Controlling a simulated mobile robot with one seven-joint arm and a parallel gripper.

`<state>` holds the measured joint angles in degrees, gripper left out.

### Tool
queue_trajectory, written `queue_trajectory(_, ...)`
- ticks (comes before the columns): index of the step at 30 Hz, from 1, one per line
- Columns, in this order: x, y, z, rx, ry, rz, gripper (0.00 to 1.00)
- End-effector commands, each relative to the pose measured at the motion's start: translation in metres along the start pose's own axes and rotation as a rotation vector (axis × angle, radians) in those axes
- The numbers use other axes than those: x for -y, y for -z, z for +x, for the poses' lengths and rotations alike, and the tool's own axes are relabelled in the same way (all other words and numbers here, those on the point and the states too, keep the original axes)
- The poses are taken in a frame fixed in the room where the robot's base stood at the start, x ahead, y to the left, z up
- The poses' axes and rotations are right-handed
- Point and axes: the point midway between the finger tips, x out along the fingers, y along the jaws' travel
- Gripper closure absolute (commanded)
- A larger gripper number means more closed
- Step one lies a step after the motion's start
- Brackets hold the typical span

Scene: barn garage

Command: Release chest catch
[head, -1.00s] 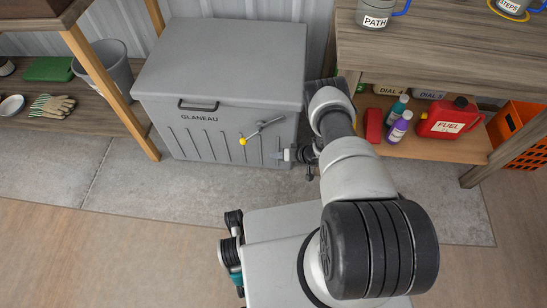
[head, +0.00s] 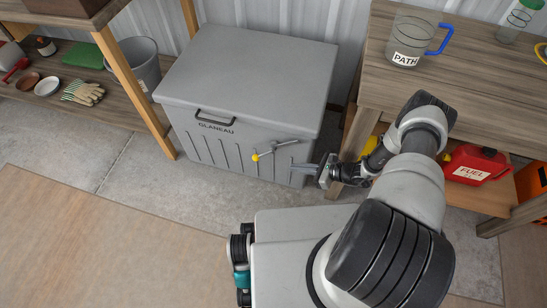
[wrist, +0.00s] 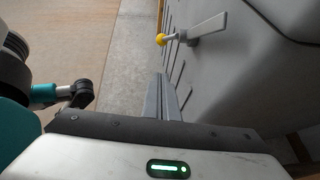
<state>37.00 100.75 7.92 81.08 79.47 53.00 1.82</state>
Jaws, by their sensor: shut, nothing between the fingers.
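The grey chest (head: 215,150), labelled GLANEAU, stands on the concrete with its lid down. Its catch (head: 277,148) is a grey lever on the front face, slanting down to the left to a yellow knob (head: 255,157). In the wrist view the catch lever (wrist: 208,26) and yellow knob (wrist: 160,39) show above my fingers. My gripper (head: 306,167) is shut and empty, to the right of and slightly below the catch, apart from it. In the wrist view my shut gripper fingers (wrist: 160,78) point along the chest front.
A workbench (head: 480,85) with a PATH jug (head: 408,42) stands right of the chest, a red fuel can (head: 476,163) on its lower shelf. A wooden shelf with gloves (head: 82,92) and a bucket (head: 138,62) stands left. The floor before the chest is clear.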

Motion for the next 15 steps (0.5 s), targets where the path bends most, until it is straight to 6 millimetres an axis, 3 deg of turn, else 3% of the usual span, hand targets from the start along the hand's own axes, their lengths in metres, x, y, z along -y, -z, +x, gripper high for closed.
queue_trajectory(5, -0.001, 0.001, 0.018, 0.003, -0.003, 0.013, 1.0)
queue_trajectory(15, -0.001, 0.003, 0.09, 0.001, -0.003, 0.01, 1.0)
